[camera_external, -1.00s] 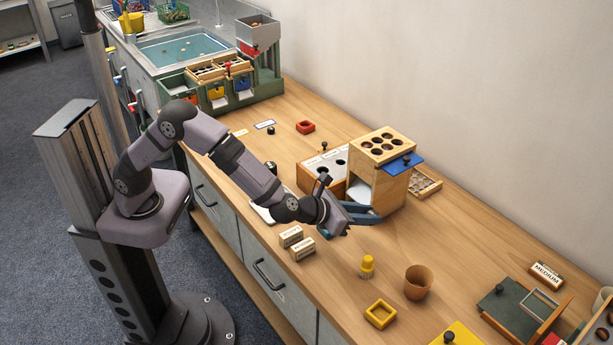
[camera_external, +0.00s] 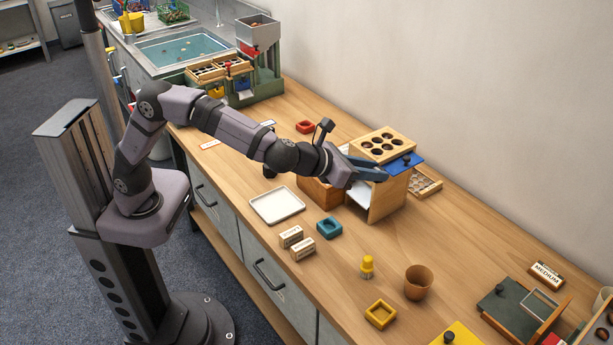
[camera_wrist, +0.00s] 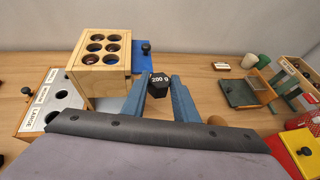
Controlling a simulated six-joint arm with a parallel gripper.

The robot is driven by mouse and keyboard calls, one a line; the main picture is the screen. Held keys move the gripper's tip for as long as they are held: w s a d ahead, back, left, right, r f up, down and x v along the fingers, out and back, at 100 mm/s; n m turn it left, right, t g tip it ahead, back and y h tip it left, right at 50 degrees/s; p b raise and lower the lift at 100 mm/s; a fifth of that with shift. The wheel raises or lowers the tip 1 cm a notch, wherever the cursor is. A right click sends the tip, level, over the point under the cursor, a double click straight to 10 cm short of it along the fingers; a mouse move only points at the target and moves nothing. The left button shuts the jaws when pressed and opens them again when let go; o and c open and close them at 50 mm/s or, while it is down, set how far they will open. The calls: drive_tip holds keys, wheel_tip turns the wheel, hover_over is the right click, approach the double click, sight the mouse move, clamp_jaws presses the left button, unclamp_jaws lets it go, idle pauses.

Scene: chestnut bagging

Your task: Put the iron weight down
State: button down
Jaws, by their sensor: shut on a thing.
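The iron weight (camera_wrist: 159,84) is a small black piece marked "200 g", seen between my fingertips in the wrist view. My gripper (camera_wrist: 160,80) is shut on it, with one blue finger on each side. In the external view my gripper (camera_external: 371,170) is up beside the wooden box with holes, and the weight cannot be made out there. From these views I cannot tell exactly how high the weight is above the table.
The wooden box with holes (camera_external: 368,151) and its blue slide (camera_external: 408,165) stand close to my gripper. A white tray (camera_external: 277,206), a teal block (camera_external: 328,228), a yellow-topped brush (camera_external: 367,265) and a brown cup (camera_external: 418,281) stand nearer the front. Bare table lies between them.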

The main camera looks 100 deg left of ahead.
wheel_tip(320, 180, up, 6)
drive_tip(key=s+a+n+g+y, duration=0.2)
drive_tip(key=s+a+n, duration=0.15)
drive_tip(key=a, duration=0.75)
drive_tip(key=s+a+n+g+y, duration=0.2)
drive_tip(key=s+a, duration=0.2)
drive_tip(key=a, duration=0.6)
drive_tip(key=s+a+n+g+y+b, duration=0.15)
drive_tip(key=s+a+n+g, duration=0.55)
drive_tip(key=s+a, duration=1.45)
drive_tip(key=shift+m, duration=0.25)
drive_tip(key=shift+s+d+f+b, duration=0.1)
drive_tip(key=shift+d+f+b, duration=0.1)
drive_tip(key=shift+f, duration=6.9)
drive_tip(key=shift+s+d+f+b, duration=0.1)
drive_tip(key=shift+d+f, duration=0.1)
drive_tip(key=shift+f, duration=6.9)
drive_tip(key=shift+f, duration=0.15)
